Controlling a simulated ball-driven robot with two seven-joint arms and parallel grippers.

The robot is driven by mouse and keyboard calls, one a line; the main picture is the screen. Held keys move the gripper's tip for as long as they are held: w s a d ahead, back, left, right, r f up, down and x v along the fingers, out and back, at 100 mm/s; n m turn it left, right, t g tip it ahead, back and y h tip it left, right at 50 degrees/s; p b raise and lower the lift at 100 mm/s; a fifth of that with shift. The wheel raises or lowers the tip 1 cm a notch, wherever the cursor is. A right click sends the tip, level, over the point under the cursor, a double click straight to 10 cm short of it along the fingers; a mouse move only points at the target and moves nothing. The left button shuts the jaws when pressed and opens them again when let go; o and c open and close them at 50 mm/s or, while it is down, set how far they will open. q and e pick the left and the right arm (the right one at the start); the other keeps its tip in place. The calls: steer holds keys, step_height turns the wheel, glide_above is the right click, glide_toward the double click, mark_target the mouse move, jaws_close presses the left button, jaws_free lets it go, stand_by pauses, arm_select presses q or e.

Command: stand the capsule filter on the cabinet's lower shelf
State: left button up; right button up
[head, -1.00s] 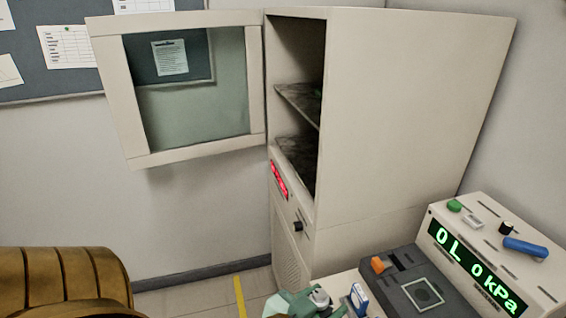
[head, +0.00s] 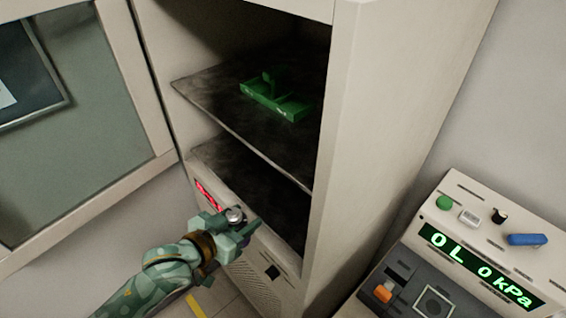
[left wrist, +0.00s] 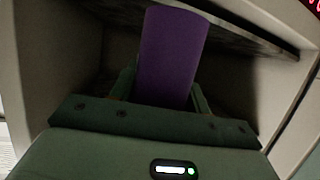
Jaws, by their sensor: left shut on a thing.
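The cabinet (head: 345,130) stands open, with an upper shelf (head: 205,95) and a dark lower shelf (head: 215,155) below it. My left gripper (head: 240,228) is at the front of the lower opening, near the lower shelf's front edge. In the left wrist view, my left gripper (left wrist: 165,95) is shut on a purple piece, which I take to be the capsule filter (left wrist: 172,45). In the head view, a small pale round top (head: 235,214) shows at the gripper; the rest is hidden. My right gripper is out of view.
A green rack (head: 275,98) sits on the upper shelf. The glazed door (head: 75,120) is swung open at left. A device with a "0 L 0 kPa" display (head: 480,268) stands at right. The visible lower shelf looks bare but dark.

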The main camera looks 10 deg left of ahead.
arm_select(q)
steer(key=w+d, duration=0.2)
steer(key=w, duration=0.3)
steer(key=w+d+b, duration=0.1)
steer(key=w+d, duration=0.1)
steer(key=w, duration=0.3)
steer(key=w+d, duration=0.3)
steer(key=w, duration=0.2)
steer(key=shift+w+b, duration=0.15)
steer(key=shift+b, duration=0.2)
step_height(320, 180, down, 3)
steer(key=shift+r+b, duration=0.1)
steer(key=shift+b, duration=0.4)
steer(key=shift+f, duration=0.3)
steer(key=shift+f, duration=0.15)
steer(key=o, duration=1.4)
steer(key=shift+c, duration=0.2)
